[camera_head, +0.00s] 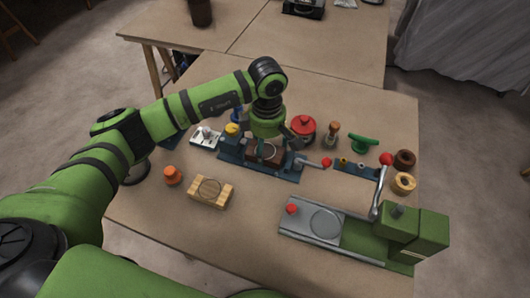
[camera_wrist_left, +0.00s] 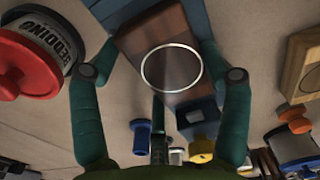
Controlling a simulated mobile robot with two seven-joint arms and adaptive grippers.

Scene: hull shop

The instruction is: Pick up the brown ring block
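The brown ring block (camera_head: 265,153) is a dark brown slab with a pale ring on top, at the blue fixture (camera_head: 288,173) in the middle of the table. In the left wrist view the brown ring block (camera_wrist_left: 150,45) lies between my fingertips, turned slightly against them. My left gripper (camera_head: 270,143) points down right over it; in the left wrist view my left gripper (camera_wrist_left: 160,55) is open, one finger on each side. Whether a fingertip touches the block I cannot tell. My right gripper is not in view.
A light wooden block with a ring (camera_head: 211,191) and an orange knob (camera_head: 172,175) lie nearer. A red-lidded tin (camera_head: 303,129) stands close on the right. A green and grey machine (camera_head: 395,235) fills the front right. The table's front left is clear.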

